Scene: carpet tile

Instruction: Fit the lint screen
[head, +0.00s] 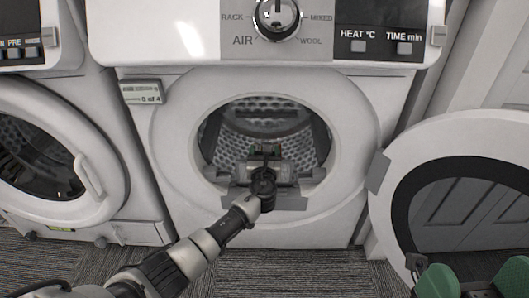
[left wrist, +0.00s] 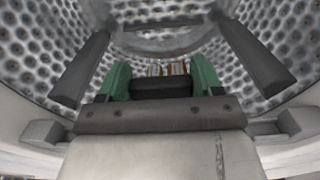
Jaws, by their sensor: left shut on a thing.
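My left gripper (head: 265,150) reaches into the round opening of the middle machine (head: 160,150), low and near its centre. In the left wrist view its green fingers (left wrist: 160,80) are shut on a black block, which I take for the grip of the lint screen (left wrist: 160,88). A striped red and pale edge shows just beyond it. The rest of the screen is hidden, and I cannot tell whether it touches a slot. My right gripper (head: 476,280) is at the bottom right corner; its green fingers stand apart with nothing seen between them.
The perforated drum (head: 230,145) lies behind the left gripper. Grey blocks (left wrist: 45,131) flank the lower lip of the opening. The open round door (head: 405,140) stands at the right. Another machine with a closed door (head: 105,150) stands at the left. Carpet (head: 320,275) lies below.

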